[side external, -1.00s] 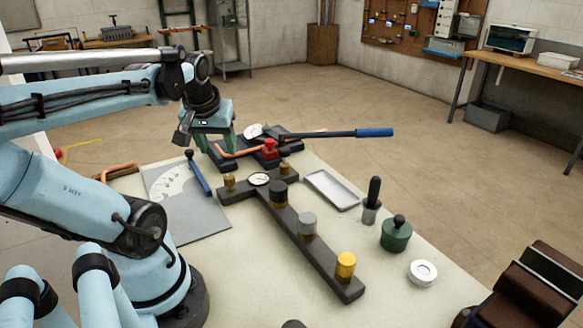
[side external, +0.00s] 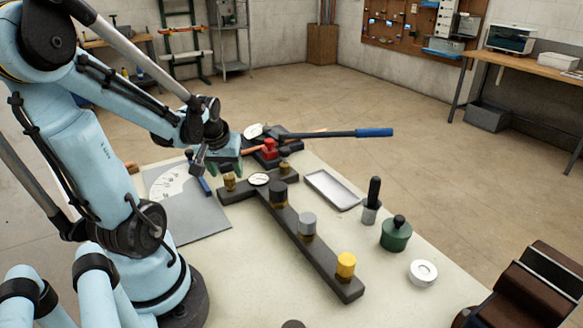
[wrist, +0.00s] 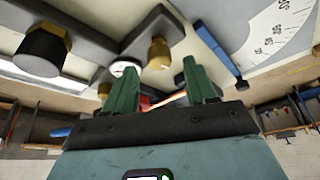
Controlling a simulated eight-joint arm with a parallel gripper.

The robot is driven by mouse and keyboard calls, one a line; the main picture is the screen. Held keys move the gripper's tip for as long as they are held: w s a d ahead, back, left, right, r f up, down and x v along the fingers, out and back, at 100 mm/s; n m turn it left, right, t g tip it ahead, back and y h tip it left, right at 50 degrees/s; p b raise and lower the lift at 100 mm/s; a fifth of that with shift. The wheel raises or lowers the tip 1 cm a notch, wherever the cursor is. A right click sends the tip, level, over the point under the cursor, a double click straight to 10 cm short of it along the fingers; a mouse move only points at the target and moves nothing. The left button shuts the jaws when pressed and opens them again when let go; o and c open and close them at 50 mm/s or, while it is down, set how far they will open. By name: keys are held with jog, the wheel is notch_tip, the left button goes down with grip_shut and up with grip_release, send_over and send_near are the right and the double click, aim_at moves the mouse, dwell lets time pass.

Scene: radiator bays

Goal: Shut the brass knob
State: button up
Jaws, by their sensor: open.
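A dark manifold bar (side external: 325,272) lies on the bench. A yellow, brass-coloured knob (side external: 345,265) stands at its near end, with a grey knob (side external: 307,223) and a black knob (side external: 278,193) further along. Small brass pieces stand on the crossbar: the left one (side external: 229,182) and the right one (side external: 284,167). I cannot tell which brass piece the task means. My gripper (side external: 226,168) is open and empty above the crossbar's left end. In the wrist view, a brass piece (wrist: 159,53) shows beyond and between the green fingers (wrist: 160,70), apart from them. The black knob shows at left (wrist: 40,48).
A blue-handled lever on a scale plate (side external: 190,222) lies left of the crossbar. A red valve (side external: 269,150) and long blue-handled lever (side external: 372,132) are behind. A tray (side external: 332,190), a green pot (side external: 396,236) and a white disc (side external: 422,272) stand right.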

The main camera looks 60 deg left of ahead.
aim_at(230, 182)
jog(key=shift+x, duration=1.35)
jog(key=c, duration=1)
jog(key=shift+c, duration=0.2)
